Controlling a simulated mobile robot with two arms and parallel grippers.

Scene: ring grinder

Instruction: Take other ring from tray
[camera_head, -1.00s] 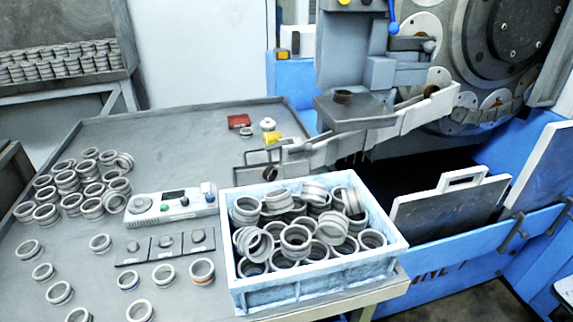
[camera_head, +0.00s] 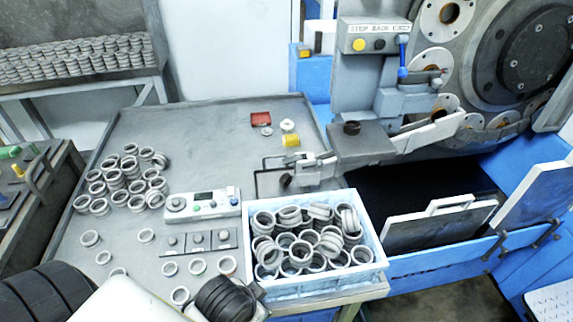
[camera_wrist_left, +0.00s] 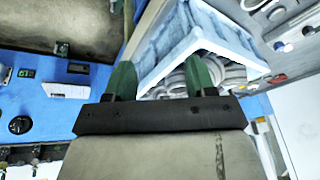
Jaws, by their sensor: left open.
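The tray (camera_head: 325,282) is a light-blue crate on the front right of the grey table, filled with loose metal rings (camera_head: 302,250). In the left wrist view the tray (camera_wrist_left: 163,42) shows tilted at the top, with rings (camera_wrist_left: 228,72) partly behind a finger. My left gripper (camera_wrist_left: 160,75) has two green fingers, spread apart with no ring between them. In the head view my left arm comes in from the bottom left, and its dark wrist is left of the tray's front corner. Its fingertips cannot be made out there. My right gripper is not in view.
Left of the tray stand a control panel (camera_head: 203,204) and a three-button plate (camera_head: 198,241). Separate rings (camera_head: 122,182) are grouped on the table's left. The grinder (camera_head: 515,50) and blue machine panels lie right and behind. The table's back left is clear.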

